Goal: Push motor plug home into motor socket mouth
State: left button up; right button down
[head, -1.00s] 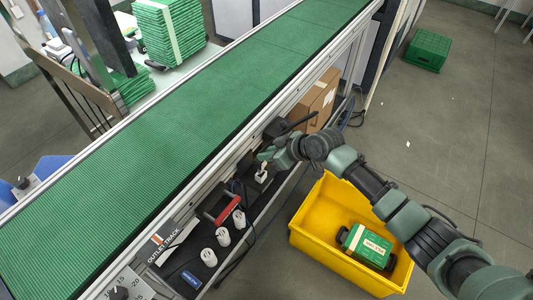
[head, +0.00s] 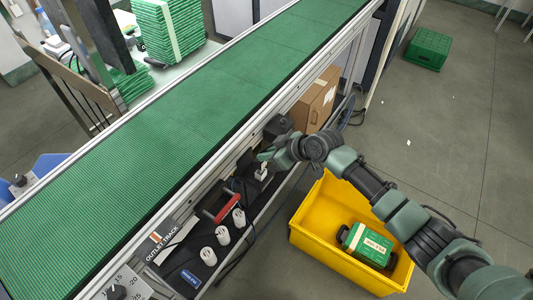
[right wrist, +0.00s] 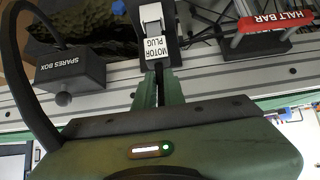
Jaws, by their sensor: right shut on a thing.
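The motor plug (right wrist: 157,49), with a white label, shows at the top middle of the right wrist view. My right gripper (right wrist: 158,88) is shut on it, its two green fingers close together at the label. In the head view my right gripper (head: 266,156) is beside the conveyor's lower shelf, with a small white part of the plug (head: 262,172) under it. I cannot make out the motor socket mouth, so how deep the plug sits in it cannot be told. My left gripper is not in view.
The spares box (right wrist: 70,70) is left of the fingers and the red halt bar (right wrist: 276,23) right. White round plugs (head: 222,235) stand on the outlet track. The conveyor (head: 190,130) runs above. A yellow crate (head: 310,240) with a green case stands on the floor.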

jog(key=shift+f+b, duration=1)
jog(key=shift+f, duration=0.35)
jog(key=c, duration=1.4)
grip_release()
jog(key=shift+r, duration=0.1)
jog(key=shift+c, duration=0.2)
jog(key=v, duration=0.7)
jog(key=shift+s+d+r, duration=0.15)
jog(key=shift+d+r, duration=0.05)
jog(key=shift+r, duration=0.05)
